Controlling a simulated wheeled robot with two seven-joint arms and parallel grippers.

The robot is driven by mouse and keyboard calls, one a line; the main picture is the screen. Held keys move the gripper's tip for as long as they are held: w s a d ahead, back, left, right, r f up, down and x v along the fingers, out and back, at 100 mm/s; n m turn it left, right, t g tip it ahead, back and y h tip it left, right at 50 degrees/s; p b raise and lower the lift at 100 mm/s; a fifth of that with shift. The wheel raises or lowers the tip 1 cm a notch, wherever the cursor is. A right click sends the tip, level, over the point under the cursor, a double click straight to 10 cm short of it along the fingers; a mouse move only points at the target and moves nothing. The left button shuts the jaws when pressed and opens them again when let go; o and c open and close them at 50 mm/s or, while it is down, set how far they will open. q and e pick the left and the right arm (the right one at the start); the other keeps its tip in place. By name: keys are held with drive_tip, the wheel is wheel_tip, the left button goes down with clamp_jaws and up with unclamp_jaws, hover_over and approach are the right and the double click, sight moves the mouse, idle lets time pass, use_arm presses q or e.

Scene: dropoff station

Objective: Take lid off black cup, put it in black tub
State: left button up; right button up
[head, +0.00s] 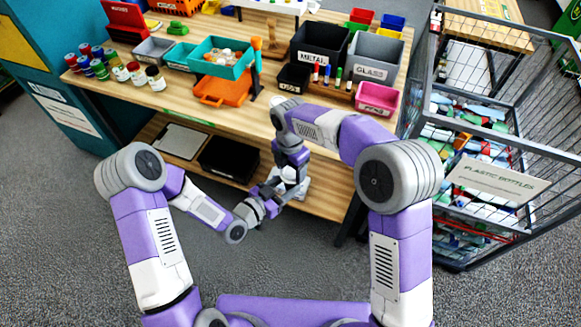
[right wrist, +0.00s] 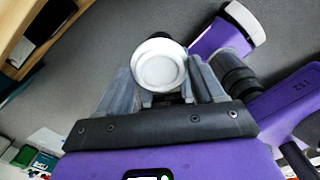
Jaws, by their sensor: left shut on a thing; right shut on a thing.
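My right gripper (right wrist: 162,78) is shut on a round white lid (right wrist: 158,66), which faces the camera in the right wrist view. A dark bit of the black cup (right wrist: 152,37) shows just behind the lid; the rest is hidden. In the head view my right gripper (head: 290,173) hangs down in front of the table, close to my left gripper (head: 275,190), which is shut on the cup. I cannot tell whether lid and cup still touch. A black tub (head: 229,158) sits on the lower shelf. A small black bin (head: 293,77) stands on the tabletop.
The wooden table (head: 130,95) holds a black METAL bin (head: 320,44), a grey GLASS bin (head: 374,60), a pink bin (head: 377,98), a teal tray (head: 222,57) and several jars. A wire cage (head: 490,120) of plastic bottles stands right.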

drive_tip(key=shift+w+a+r, duration=0.1)
drive_tip(key=shift+a+r, duration=0.05)
drive_tip(key=shift+r, duration=0.05)
idle(0.5)
drive_tip(key=shift+r, duration=1)
drive_tip(key=shift+c, duration=0.2)
